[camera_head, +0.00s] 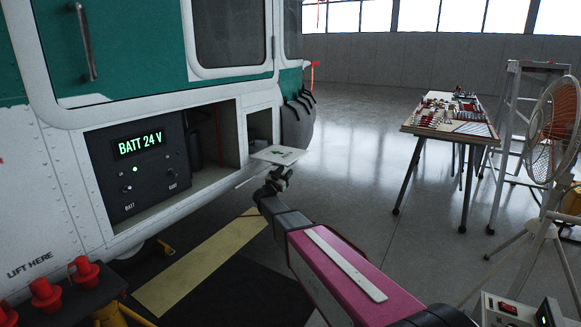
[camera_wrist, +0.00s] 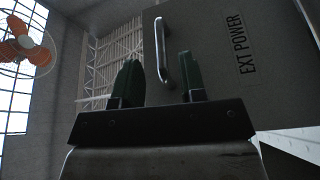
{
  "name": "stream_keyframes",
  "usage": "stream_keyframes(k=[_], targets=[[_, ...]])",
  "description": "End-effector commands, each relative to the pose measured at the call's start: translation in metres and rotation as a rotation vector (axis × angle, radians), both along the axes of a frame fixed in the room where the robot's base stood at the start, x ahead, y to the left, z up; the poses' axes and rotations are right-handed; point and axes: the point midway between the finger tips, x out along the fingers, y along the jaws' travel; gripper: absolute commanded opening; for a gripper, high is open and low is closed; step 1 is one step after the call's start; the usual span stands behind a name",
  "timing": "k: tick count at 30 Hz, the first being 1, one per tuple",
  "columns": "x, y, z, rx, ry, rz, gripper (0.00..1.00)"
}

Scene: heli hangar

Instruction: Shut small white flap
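The small white flap (camera_head: 278,155) stands out nearly level from the helicopter's side, below a small opening (camera_head: 260,125). Its upper face carries a dark marking. In the wrist view, what looks like its shaded underside (camera_wrist: 210,45) reads "EXT POWER" and has a metal bar handle (camera_wrist: 160,50). My gripper (camera_head: 277,179) is just under the flap. In the wrist view my gripper (camera_wrist: 159,70) is open, with its dark green fingers apart. The handle appears between and beyond the fingertips; I cannot tell whether they touch it.
Left of the flap is an open bay with a "BATT 24 V" panel (camera_head: 138,168). Red caps (camera_head: 85,272) stand at lower left. A cluttered table (camera_head: 452,118), a ladder (camera_head: 507,130) and a fan (camera_head: 553,120) stand to the right. The floor between is clear.

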Motion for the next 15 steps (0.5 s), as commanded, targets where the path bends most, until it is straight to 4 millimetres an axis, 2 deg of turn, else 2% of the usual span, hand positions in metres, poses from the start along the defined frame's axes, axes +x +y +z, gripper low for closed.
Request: stream_keyframes(k=[1, 6, 15], targets=[[0.009, -0.006, 0.004, 0.0, -0.001, -0.001, 0.38], [0.025, -0.02, 0.013, 0.001, -0.001, 0.0, 0.38], [0.035, -0.029, 0.018, 0.0, 0.0, 0.001, 0.38]])
